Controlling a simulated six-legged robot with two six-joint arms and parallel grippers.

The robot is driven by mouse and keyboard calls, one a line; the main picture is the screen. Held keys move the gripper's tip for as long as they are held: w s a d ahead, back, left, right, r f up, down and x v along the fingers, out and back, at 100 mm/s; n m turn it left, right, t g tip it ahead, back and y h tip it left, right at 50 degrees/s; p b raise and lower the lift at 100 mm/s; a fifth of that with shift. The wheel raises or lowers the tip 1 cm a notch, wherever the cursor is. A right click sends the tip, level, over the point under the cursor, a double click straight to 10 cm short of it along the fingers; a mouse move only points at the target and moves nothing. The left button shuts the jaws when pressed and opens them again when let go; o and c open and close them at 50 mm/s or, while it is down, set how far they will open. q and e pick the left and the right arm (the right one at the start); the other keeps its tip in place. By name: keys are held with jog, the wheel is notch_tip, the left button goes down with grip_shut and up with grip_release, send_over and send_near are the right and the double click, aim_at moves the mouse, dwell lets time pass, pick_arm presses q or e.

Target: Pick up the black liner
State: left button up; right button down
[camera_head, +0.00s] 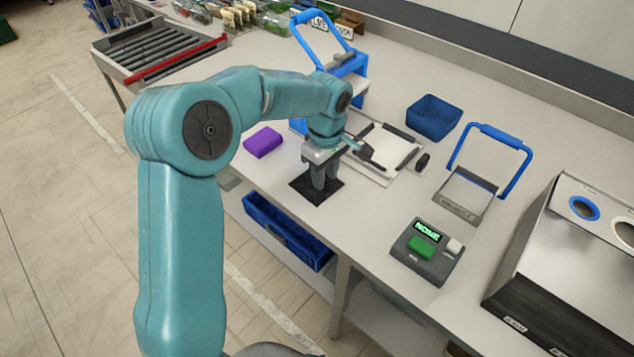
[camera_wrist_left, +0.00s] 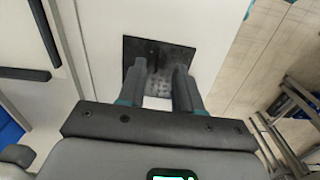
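The black liner (camera_head: 302,187) is a flat dark square lying on the pale tabletop near its front edge. It also shows in the left wrist view (camera_wrist_left: 185,54), with a small dark mark or tab near its middle. My left gripper (camera_head: 325,187) points down over the liner, its fingertips at or just above it. In the left wrist view, the fingers (camera_wrist_left: 161,67) stand apart with a gap between them and nothing clearly held. Whether the tips touch the liner I cannot tell. My right gripper is not in view.
A purple block (camera_head: 263,142) lies left of the liner. A white tray (camera_head: 372,172) with dark bars, a blue bin (camera_head: 433,117), a blue-handled frame (camera_head: 480,190) and a grey device reading NONE (camera_head: 427,252) are around. A blue crate (camera_head: 290,235) sits below the table edge.

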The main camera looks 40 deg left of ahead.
pick_arm(q)
jog(key=f, duration=0.2)
jog(key=shift+w+a+f, duration=0.1)
jog(key=shift+w+f, duration=0.1)
jog(key=shift+f, duration=0.2)
jog(key=shift+s+r, duration=0.1)
jog(key=shift+s, duration=0.05)
grip_shut()
jog(key=shift+r, duration=0.1)
